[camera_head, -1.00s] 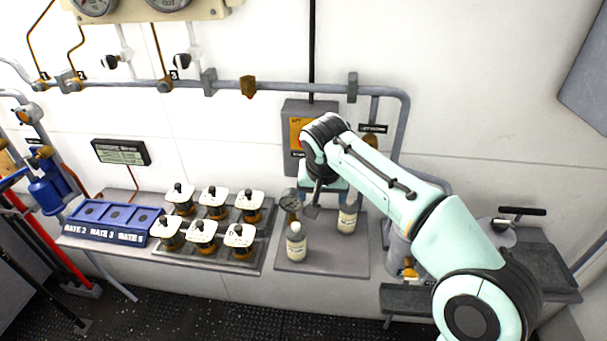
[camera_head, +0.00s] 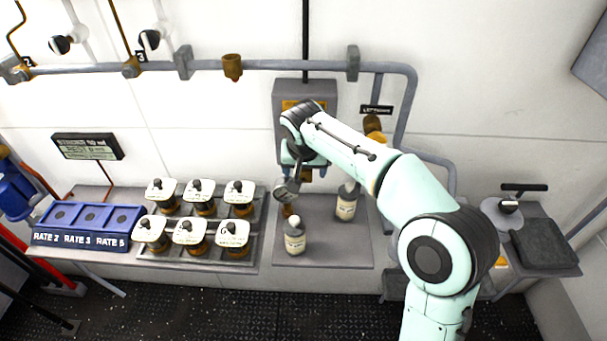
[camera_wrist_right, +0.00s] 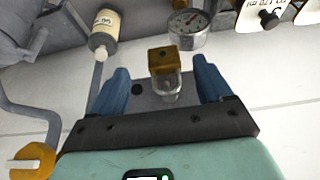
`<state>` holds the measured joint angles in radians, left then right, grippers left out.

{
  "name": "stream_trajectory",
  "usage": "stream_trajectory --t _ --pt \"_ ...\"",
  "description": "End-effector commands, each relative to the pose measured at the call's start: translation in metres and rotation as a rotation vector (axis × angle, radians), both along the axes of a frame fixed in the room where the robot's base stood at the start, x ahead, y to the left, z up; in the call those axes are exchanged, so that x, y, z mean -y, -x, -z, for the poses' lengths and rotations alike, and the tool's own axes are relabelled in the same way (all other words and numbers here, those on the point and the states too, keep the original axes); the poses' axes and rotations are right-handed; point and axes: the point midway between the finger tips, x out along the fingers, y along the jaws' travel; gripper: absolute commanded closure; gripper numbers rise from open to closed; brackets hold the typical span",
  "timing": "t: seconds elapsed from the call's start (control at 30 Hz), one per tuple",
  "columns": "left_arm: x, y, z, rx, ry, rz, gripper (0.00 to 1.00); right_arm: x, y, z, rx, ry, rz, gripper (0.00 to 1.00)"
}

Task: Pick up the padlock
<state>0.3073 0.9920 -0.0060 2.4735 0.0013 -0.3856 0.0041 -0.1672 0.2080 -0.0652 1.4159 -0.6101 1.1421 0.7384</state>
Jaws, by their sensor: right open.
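The padlock (camera_wrist_right: 163,60) has a brass body and a grey shackle (camera_wrist_right: 168,86). In the wrist view it appears against a dark grey plate (camera_wrist_right: 148,98). My right gripper (camera_wrist_right: 160,80) is open, with one blue finger on each side of the padlock and a visible gap to both. In the head view my right gripper (camera_head: 309,173) is in front of the wall, below the grey box (camera_head: 290,92). My wrist and fingers mostly hide the padlock there. My left gripper is not in view.
A round gauge (camera_wrist_right: 188,30) and a labelled bottle (camera_wrist_right: 104,32) are close to the padlock in the wrist view. Another bottle (camera_head: 346,203) stands on the grey shelf (camera_head: 340,252). Several capped jars (camera_head: 190,232) and a blue rack (camera_head: 88,222) are at left.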

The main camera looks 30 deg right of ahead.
Motion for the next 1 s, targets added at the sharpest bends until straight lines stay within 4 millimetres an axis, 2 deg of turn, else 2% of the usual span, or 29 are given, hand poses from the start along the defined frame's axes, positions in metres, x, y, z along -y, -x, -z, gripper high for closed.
stream_trajectory --t 0.33,0.63,0.67,0.8,0.83,1.0 --pt "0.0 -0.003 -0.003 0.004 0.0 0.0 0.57 0.007 -0.017 0.042 -0.002 0.0 0.002 0.21" --pt "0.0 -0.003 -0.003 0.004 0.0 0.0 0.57 0.007 -0.019 0.047 0.0 0.0 0.001 0.21" --pt "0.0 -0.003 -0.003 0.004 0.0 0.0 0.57 0.007 -0.019 0.047 0.0 0.0 0.001 0.28" --pt "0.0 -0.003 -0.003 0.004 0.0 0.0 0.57 0.007 -0.019 0.047 0.0 0.0 0.001 0.73" --pt "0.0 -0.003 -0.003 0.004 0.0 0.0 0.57 0.007 -0.019 0.047 0.0 0.0 0.001 0.8" --pt "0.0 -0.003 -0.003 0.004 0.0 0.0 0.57 0.007 -0.019 0.046 0.001 0.0 0.001 0.8"
